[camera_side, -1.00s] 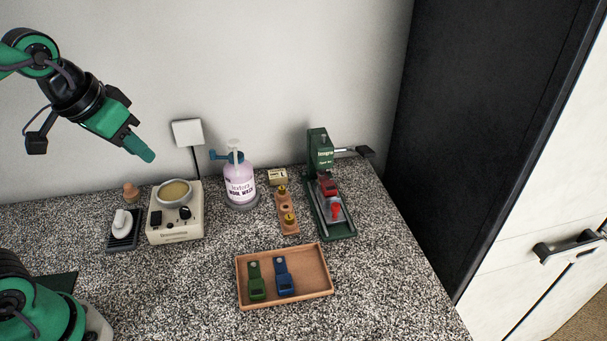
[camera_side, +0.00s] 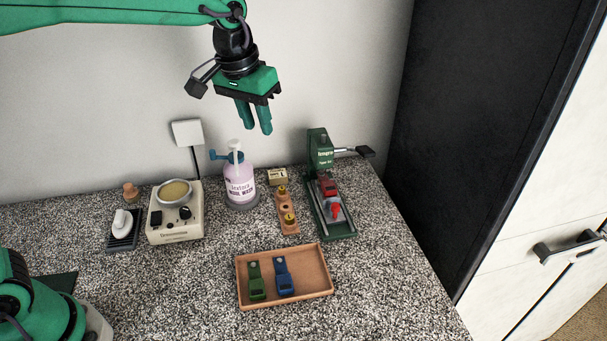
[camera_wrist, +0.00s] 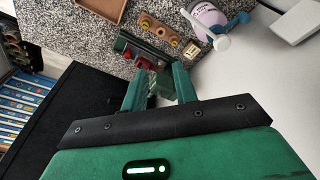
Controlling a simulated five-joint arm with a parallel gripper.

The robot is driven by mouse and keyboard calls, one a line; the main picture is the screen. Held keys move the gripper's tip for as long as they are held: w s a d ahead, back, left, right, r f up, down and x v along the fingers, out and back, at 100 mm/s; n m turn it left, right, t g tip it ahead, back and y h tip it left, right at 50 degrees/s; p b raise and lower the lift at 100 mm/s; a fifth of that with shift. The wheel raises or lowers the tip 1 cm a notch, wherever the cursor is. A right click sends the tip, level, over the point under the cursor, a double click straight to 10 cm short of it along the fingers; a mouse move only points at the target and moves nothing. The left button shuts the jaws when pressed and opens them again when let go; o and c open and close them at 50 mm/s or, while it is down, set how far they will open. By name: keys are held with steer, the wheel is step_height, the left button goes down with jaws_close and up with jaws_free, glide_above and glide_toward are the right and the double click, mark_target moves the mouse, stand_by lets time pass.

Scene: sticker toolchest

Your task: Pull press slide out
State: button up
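The green press (camera_side: 319,152) stands at the back right of the speckled counter, with a side lever ending in a dark block (camera_side: 366,151). Its slide, with a red knob (camera_side: 336,210), lies on the green base between the rails. In the wrist view the red parts (camera_wrist: 145,63) show just beyond my fingertips, and my fingers partly hide the press. My gripper (camera_side: 257,130) hangs in the air above and left of the press, fingers down, apart and empty. It also shows in the wrist view (camera_wrist: 158,80). It touches nothing.
A wooden tray (camera_side: 322,293) with a green and a blue tool lies in front. A wooden block with brass knobs (camera_side: 287,226) stands left of the press, beside a pink pump bottle (camera_side: 240,185). A cream heater (camera_side: 175,229) stands farther left. The counter's right side is clear.

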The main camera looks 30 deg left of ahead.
steer(key=w+d+f+g, duration=0.1)
steer(key=w+d+f, duration=0.5)
steer(key=d, duration=0.1)
steer(key=g, duration=0.1)
glide_above(336, 205)
steer(key=shift+y, duration=0.3)
step_height(336, 205, down, 8)
steer(key=shift+r, duration=0.1)
steer(key=shift+f, duration=3.9)
jaws_close()
